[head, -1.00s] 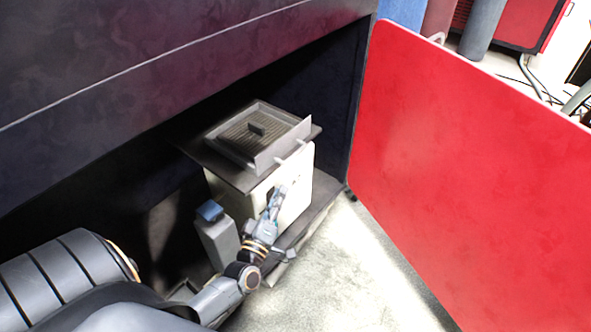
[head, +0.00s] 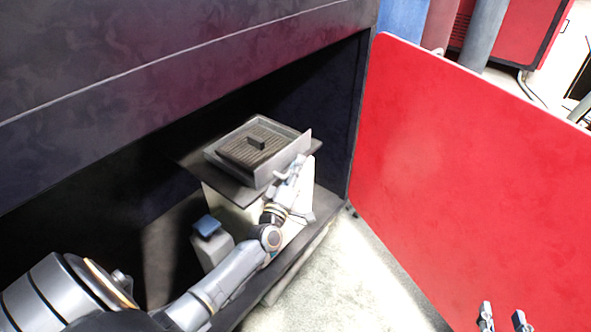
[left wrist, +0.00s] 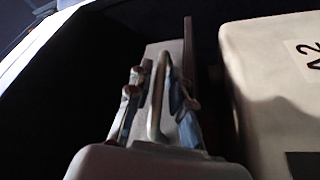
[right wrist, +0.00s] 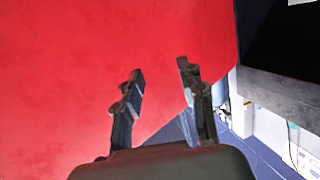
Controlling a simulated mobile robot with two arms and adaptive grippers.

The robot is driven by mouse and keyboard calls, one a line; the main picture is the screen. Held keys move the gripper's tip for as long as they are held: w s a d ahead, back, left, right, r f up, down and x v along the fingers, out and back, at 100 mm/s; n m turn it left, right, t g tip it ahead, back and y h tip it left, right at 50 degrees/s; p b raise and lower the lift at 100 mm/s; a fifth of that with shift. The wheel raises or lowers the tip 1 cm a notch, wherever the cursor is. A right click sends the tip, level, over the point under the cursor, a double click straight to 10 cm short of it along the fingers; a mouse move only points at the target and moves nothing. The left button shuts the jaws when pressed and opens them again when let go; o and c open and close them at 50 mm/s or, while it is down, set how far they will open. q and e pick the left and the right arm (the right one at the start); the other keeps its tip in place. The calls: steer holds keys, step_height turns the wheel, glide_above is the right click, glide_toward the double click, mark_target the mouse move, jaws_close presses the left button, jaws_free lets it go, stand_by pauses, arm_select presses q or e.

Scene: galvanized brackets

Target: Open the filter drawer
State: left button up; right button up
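The filter drawer (head: 288,160) is a grey tray with a ribbed filter (head: 255,147) and a small block on top. It sits on a dark plate above a white box inside the open cabinet. My left gripper (head: 293,178) is at the drawer's front. In the left wrist view, its two fingers stand apart on either side of the drawer's handle (left wrist: 156,108), with gaps visible; contact cannot be told. My right gripper (head: 503,318) is open and empty at the lower right, in front of the red door. The right wrist view shows its fingers (right wrist: 160,100) spread.
The red cabinet door (head: 440,150) stands open at the right. A small grey container with a blue top (head: 207,226) stands left of my left arm. Pale floor lies in front.

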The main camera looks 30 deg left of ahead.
steer(key=shift+r, duration=0.1)
arm_select(q)
jaws_close()
